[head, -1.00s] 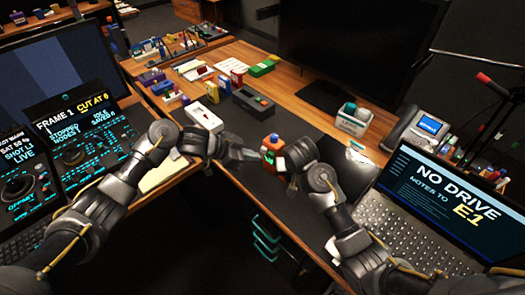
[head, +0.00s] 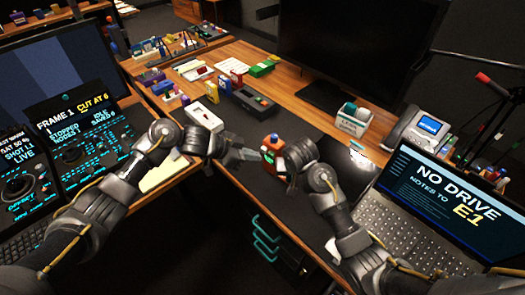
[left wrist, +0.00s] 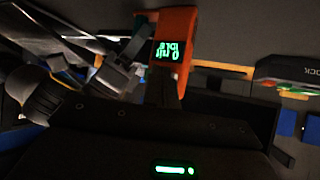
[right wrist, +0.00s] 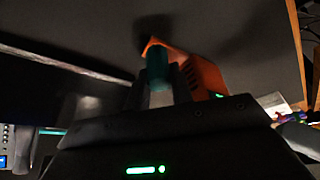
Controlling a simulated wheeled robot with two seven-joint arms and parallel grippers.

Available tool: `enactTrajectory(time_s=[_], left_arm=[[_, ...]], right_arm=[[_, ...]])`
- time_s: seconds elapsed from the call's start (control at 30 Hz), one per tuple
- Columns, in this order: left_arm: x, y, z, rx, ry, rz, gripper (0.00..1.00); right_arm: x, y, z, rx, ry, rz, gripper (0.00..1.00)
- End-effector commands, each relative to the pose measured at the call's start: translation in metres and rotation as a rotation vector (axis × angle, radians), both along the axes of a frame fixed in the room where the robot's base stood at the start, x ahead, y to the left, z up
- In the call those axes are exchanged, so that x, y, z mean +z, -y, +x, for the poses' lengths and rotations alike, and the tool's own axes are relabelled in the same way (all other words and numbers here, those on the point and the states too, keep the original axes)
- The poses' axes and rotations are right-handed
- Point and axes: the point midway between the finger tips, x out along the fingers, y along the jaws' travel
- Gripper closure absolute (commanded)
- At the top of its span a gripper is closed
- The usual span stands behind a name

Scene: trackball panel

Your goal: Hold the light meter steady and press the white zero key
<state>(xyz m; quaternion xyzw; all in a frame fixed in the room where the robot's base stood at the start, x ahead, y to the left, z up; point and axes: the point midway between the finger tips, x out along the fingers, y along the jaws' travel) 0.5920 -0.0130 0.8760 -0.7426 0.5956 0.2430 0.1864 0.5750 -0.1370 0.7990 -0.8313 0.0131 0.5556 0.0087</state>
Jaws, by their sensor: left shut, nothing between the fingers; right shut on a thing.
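The light meter (head: 272,146) is a small orange device with a dark top and a lit green display, over the dark desk mat in the head view. My right gripper (head: 287,163) is shut on it from the right. In the left wrist view the meter (left wrist: 182,28) shows green digits; in the right wrist view its orange side (right wrist: 207,76) and a teal part show by the fingers (right wrist: 165,85). My left gripper (head: 254,156) is shut and empty, its tips close to the meter's left side. Contact cannot be told. I cannot make out the white zero key.
The dark mat (head: 315,200) lies along the desk. A white holder (head: 353,119) and phone stand back right. Laptop (head: 435,195) at right, control screens (head: 85,130) at left.

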Motion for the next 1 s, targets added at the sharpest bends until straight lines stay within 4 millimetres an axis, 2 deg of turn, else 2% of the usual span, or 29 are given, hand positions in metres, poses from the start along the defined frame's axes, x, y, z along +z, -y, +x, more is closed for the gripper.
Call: enactTrajectory(time_s=[1.0], left_arm=[[0.0004,0.0085,0.0077,0.000,0.000,-0.001,1.00]], right_arm=[[0.0001,0.0000,0.0001,0.000,0.000,0.000,1.00]])
